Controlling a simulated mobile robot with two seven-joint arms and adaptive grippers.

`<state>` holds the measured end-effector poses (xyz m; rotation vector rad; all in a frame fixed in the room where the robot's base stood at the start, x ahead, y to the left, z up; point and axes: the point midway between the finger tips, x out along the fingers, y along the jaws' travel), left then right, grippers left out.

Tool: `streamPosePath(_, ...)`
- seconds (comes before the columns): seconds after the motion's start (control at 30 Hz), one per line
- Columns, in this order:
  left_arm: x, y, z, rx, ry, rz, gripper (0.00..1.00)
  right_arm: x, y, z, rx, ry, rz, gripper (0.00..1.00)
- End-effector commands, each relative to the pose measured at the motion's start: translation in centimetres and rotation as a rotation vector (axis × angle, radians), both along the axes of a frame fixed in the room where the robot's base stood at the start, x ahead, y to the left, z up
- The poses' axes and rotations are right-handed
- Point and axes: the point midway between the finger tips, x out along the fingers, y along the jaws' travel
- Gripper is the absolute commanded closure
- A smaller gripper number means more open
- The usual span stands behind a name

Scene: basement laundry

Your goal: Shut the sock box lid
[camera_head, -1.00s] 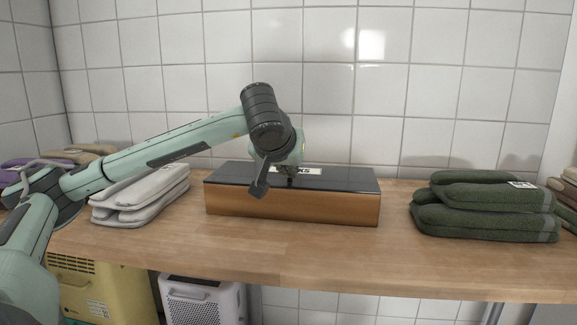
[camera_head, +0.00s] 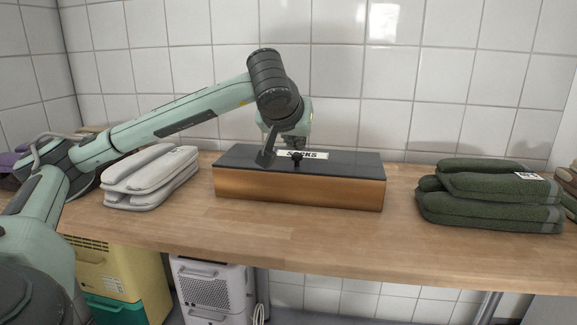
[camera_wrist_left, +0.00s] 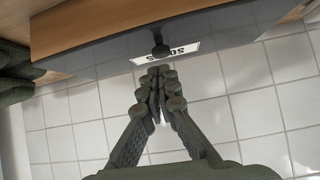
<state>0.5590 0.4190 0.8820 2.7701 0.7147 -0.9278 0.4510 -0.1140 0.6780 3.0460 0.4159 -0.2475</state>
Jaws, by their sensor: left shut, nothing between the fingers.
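The sock box (camera_head: 300,188) stands on the wooden counter, with a copper-brown front. Its dark grey lid (camera_head: 345,162) lies flat on top, down along the front edge with no visible gap. The lid carries a small black knob (camera_head: 297,158) and a white label (camera_head: 318,154) reading SOCKS. In the left wrist view the lid (camera_wrist_left: 100,58), knob (camera_wrist_left: 161,48) and label (camera_wrist_left: 190,49) also show. My left gripper (camera_head: 299,146) is above the lid behind the knob, partly hidden by its wrist. Its fingers (camera_wrist_left: 160,72) are shut and empty. My right gripper is out of view.
Folded light grey towels (camera_head: 150,180) lie left of the box and a stack of dark green towels (camera_head: 490,198) lies to the right. The counter (camera_head: 300,235) is clear in front. A tiled wall (camera_head: 400,80) stands close behind.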

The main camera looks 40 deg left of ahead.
Motion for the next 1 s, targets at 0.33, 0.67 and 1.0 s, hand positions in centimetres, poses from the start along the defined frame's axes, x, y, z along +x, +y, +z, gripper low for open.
streamPosePath(0.33,-5.1,-2.8,-1.8,0.005,-0.004,-0.003,1.0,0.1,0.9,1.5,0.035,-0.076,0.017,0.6)
streamPosePath(0.67,-8.0,-4.5,-3.0,0.003,-0.005,0.0,1.0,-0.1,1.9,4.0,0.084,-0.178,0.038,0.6)
streamPosePath(1.0,-8.2,-4.5,-3.0,0.002,-0.006,0.0,1.0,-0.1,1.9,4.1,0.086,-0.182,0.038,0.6)
